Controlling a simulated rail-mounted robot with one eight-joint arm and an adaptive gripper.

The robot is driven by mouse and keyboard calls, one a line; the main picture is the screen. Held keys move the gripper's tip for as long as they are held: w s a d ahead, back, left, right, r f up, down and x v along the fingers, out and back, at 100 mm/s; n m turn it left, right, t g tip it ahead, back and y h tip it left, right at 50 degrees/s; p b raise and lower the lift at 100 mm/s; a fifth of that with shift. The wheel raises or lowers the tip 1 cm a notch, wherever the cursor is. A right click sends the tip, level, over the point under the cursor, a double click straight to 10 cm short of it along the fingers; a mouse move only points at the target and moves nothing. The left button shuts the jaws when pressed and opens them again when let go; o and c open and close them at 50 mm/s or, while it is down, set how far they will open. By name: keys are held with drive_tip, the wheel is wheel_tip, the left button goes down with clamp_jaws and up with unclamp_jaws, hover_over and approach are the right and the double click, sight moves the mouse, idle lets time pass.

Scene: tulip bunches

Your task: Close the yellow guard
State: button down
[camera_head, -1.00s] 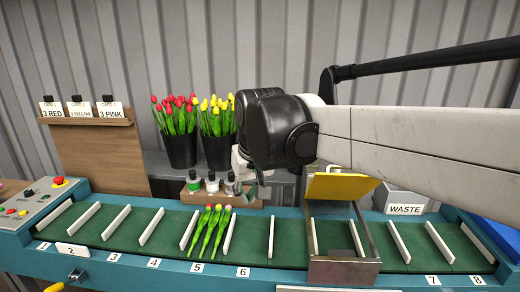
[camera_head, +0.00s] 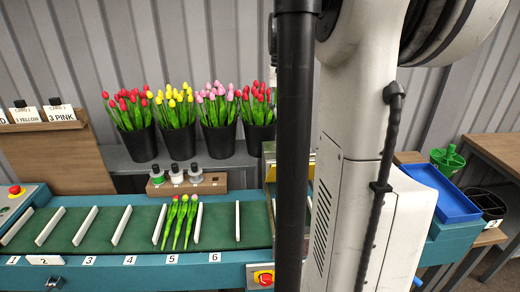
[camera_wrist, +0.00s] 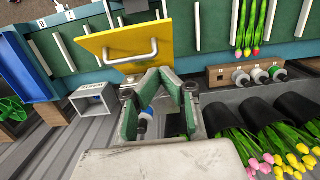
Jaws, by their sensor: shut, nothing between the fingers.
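The yellow guard (camera_wrist: 110,42) shows in the wrist view as a flat panel with a pale bar handle (camera_wrist: 132,58) facing me. It stands raised at the pot side of the conveyor. In the head view only a yellow sliver of the guard (camera_head: 311,165) shows, the rest hidden by my arm. My gripper is hidden in the head view.
Three tulips (camera_head: 175,222) lie on the green conveyor (camera_head: 65,232). Pots of tulips (camera_head: 180,142) and a bottle rack (camera_head: 212,185) stand behind it. The waste box (camera_wrist: 93,100) is left of my gripper in the wrist view. A blue tray (camera_head: 440,195) lies at right.

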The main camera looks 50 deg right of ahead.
sight(295, 167)
drive_tip(key=f, duration=0.3)
drive_tip(key=s+a+f+p, duration=0.1)
drive_tip(key=f, duration=0.3)
drive_tip(key=s+a+f, duration=0.1)
drive_tip(key=f, duration=0.3)
drive_tip(key=shift+a+f+p, duration=0.1)
drive_tip(key=shift+f+p, duration=0.05)
drive_tip(key=shift+p, duration=0.25)
drive_tip(key=shift+s+a+f, duration=0.25)
drive_tip(key=shift+s+f, duration=0.1)
drive_tip(key=shift+f, duration=0.15)
drive_tip(key=shift+a, duration=0.1)
